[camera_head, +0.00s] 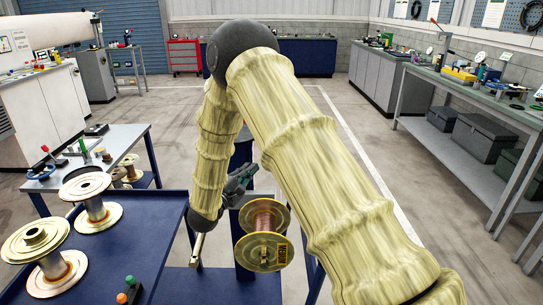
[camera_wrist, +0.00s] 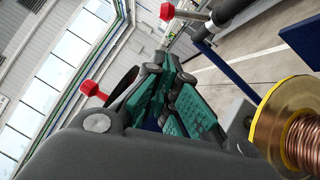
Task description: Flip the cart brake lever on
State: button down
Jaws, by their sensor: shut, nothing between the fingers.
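My gripper (camera_head: 243,176) is beyond the blue cart (camera_head: 150,215), close above a copper-wound spool. In the wrist view its green-padded fingers (camera_wrist: 178,100) are drawn together with nothing held. A lever with a red knob (camera_wrist: 167,11) and silver rod shows at the top of the wrist view, apart from the fingers. Another red knob (camera_wrist: 90,88) shows at left, partly behind my gripper. I cannot tell which of these, if either, is the cart brake lever. In the head view a pale metal bar (camera_head: 198,249) stands below my wrist; its identity is unclear.
The copper spool (camera_head: 263,235) also shows close by in the wrist view (camera_wrist: 303,140). Two more spools (camera_head: 90,198) (camera_head: 47,255) stand on the cart, near green and orange buttons (camera_head: 126,290). A side table (camera_head: 125,140) is at left, a workbench (camera_head: 480,100) at right.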

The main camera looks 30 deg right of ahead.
jog(key=shift+w+a+r, duration=0.1)
jog(key=shift+w+a, duration=0.05)
jog(key=shift+a, duration=0.1)
jog(key=shift+w, duration=0.1)
jog(key=s+d+p+x, duration=0.1)
jog(key=s+p+x, duration=0.1)
jog(key=x, duration=1)
jog(key=shift+s+d+r+p, duration=0.2)
jog(key=shift+d+r+p, duration=0.25)
jog(key=shift+p, duration=0.15)
jog(key=shift+r, duration=0.1)
